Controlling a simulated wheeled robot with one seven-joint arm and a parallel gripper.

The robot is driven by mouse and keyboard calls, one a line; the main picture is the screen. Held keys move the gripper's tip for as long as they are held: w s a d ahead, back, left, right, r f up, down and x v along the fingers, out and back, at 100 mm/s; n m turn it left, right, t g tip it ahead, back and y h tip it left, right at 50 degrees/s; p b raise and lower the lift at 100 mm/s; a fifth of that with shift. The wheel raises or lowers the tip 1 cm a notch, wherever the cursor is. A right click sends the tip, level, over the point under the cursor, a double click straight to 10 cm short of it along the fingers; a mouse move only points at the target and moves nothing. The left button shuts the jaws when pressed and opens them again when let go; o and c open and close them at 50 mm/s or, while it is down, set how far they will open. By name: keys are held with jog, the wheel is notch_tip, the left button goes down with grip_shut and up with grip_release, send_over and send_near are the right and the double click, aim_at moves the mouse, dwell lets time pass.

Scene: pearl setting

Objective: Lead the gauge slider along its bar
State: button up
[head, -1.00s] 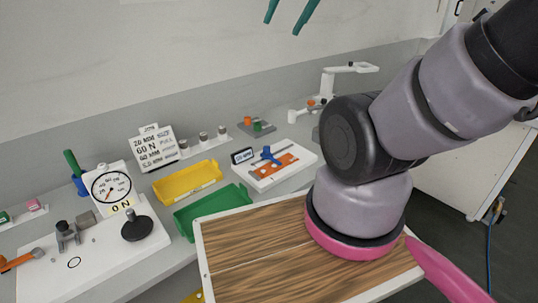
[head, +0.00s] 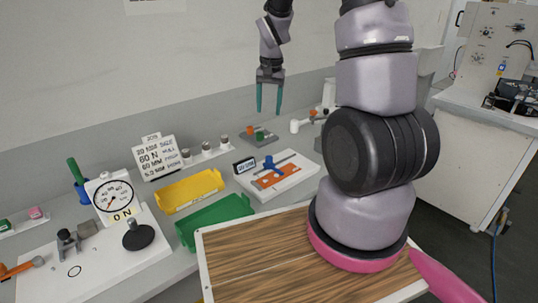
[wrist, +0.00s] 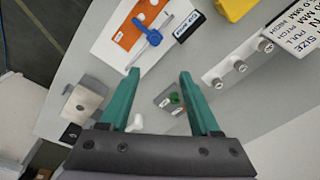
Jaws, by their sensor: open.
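The blue slider (head: 269,163) sits on a white board (head: 291,183) with an orange plate (head: 277,178) and a thin grey bar (head: 286,158). In the wrist view the blue slider (wrist: 150,36) is near the top, beyond my fingertips, with the bar (wrist: 165,21) beside it. My gripper (head: 269,111) points down with two green fingers, open and empty. It hangs above the bench, apart from the slider. In the wrist view my gripper (wrist: 159,73) has clear space between its fingers.
A small dark label (head: 244,164) stands at the board's edge. Yellow (head: 190,190) and green (head: 215,220) trays lie to its left. A grey block with green and orange pegs (head: 258,138) is behind. A dial gauge (head: 113,197) stands far left; a wooden board (head: 260,265) is in front.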

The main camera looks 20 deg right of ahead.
jog(key=g, duration=0.1)
send_over(269, 156)
notch_tip(269, 156, down, 8)
notch_tip(269, 156, down, 11)
jog(key=shift+s+f, duration=0.1)
jog(key=shift+f, duration=0.05)
grip_shut()
dwell(1.5)
